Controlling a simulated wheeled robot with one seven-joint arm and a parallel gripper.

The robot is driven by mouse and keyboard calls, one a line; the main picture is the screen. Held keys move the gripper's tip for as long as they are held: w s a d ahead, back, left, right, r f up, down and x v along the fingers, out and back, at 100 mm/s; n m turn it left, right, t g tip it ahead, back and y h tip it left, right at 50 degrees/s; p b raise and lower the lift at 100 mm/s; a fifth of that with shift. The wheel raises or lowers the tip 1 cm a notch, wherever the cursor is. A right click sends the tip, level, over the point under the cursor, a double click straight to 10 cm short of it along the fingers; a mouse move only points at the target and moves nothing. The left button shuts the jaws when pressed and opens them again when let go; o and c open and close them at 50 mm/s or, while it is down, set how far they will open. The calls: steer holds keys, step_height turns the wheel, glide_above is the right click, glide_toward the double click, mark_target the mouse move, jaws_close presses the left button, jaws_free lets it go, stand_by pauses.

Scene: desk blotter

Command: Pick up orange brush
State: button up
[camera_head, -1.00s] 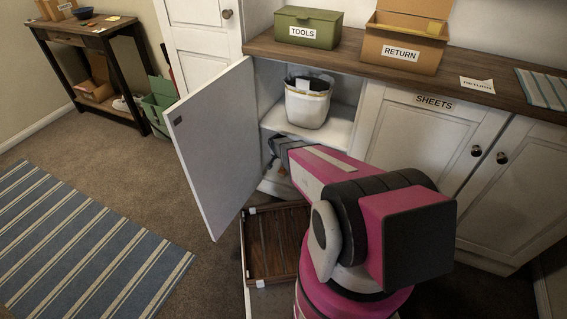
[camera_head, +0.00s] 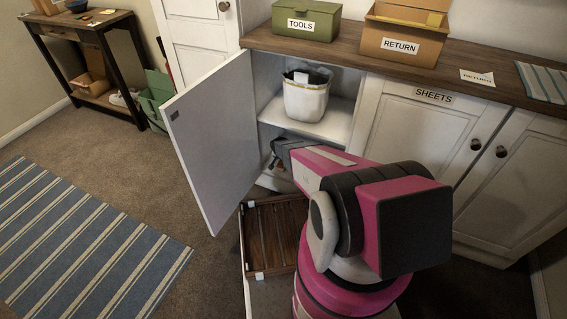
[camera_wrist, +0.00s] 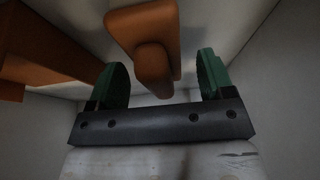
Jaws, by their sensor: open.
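An orange-brown piece (camera_wrist: 145,30), apparently the orange brush, shows in the wrist view with a rounded end pointing toward my gripper (camera_wrist: 162,65). The rounded end lies between the two green fingers, with gaps on both sides. My gripper is open and no finger visibly touches it. In the head view my gripper (camera_head: 274,158) reaches into the lower part of the open cabinet, under the shelf, and my arm partly hides it. The brush cannot be made out clearly there.
Another orange-brown object (camera_wrist: 45,45) is at the left in the wrist view. The open white door (camera_head: 212,145) stands left of my arm. A shelf (camera_head: 325,125) with a white bin (camera_head: 307,102) is above. A pulled-out wooden drawer (camera_head: 272,238) lies below.

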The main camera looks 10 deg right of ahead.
steer(key=shift+x, duration=0.75)
steer(key=shift+r, duration=0.1)
steer(key=c, duration=1.1)
steer(key=shift+r, duration=0.5)
steer(key=v, duration=0.3)
steer(key=s+a, duration=0.3)
steer(key=s, duration=0.1)
steer(key=s+a, duration=0.3)
steer(key=s, duration=0.2)
steer(key=s+a, duration=0.3)
steer(key=s, duration=0.2)
steer(key=shift+a+f, duration=0.15)
steer(key=shift+a, duration=0.05)
